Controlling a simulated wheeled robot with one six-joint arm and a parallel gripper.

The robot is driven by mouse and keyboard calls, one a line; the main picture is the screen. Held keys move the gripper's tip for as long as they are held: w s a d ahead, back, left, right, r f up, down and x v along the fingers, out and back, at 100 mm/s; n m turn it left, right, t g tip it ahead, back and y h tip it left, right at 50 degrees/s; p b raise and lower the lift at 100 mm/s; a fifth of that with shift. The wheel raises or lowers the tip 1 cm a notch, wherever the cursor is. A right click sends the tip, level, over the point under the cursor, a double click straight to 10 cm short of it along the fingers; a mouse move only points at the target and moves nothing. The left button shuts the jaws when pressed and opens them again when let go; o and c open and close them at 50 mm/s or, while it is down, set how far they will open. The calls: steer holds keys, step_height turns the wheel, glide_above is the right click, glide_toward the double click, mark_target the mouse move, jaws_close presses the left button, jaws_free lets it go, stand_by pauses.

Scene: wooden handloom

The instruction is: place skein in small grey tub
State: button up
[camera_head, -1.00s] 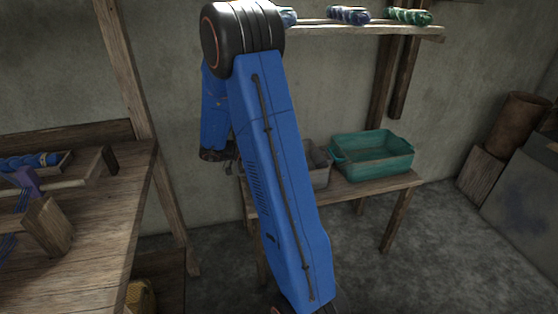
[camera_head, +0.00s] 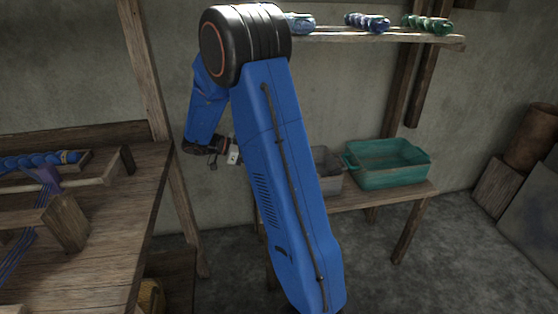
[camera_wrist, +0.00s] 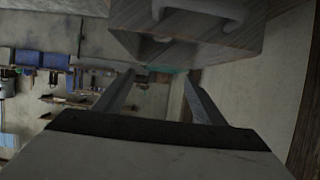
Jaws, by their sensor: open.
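The small grey tub (camera_head: 328,170) stands on the low wooden bench in the head view, partly hidden by my arm. My gripper (camera_wrist: 160,82) is open, with nothing seen between the fingers. In the head view it is left of the grey tub and partly behind my arm. Skeins (camera_head: 368,23) in blue and green lie on the wall shelf. I cannot see into the grey tub.
A teal tub (camera_head: 390,178) stands right of the grey tub on the bench (camera_head: 418,192). The shelf (camera_head: 400,39) runs above. The wooden loom (camera_head: 90,240) takes up the left side.

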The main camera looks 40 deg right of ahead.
steer(key=w+a+r+n+t, duration=0.4)
steer(key=w+r+n+t, duration=0.2)
steer(key=w+r+t, duration=0.8)
steer(key=s+a+r+n+t+y, duration=0.2)
steer(key=a+r+n+t+y, duration=0.15)
steer(key=a, duration=0.35)
steer(key=s+a+r+n+t+y, duration=0.1)
steer(key=a+r+n+t+y, duration=0.15)
steer(key=a+n+y, duration=0.4)
steer(key=s+a+f+n+g+y, duration=0.1)
steer(key=s+a+f+n+y, duration=0.15)
steer(key=s+a, duration=0.45)
steer(key=s+a+f+n+g+y, duration=0.25)
steer(key=s+a, duration=0.25)
steer(key=s, duration=0.4)
steer(key=s+d+f+n+g+h, duration=0.1)
steer(key=s+f, duration=0.1)
steer(key=s, duration=0.4)
steer(key=s+d+f+n+g+h, duration=0.1)
steer(key=s+d+f+g, duration=0.1)
steer(key=s, duration=0.5)
steer(key=s+d+f+n+g+h, duration=0.1)
steer(key=s+f, duration=0.2)
steer(key=s, duration=0.3)
steer(key=shift+s+d+f, duration=0.25)
steer(key=shift+s+f, duration=0.15)
steer(key=shift+g, duration=0.25)
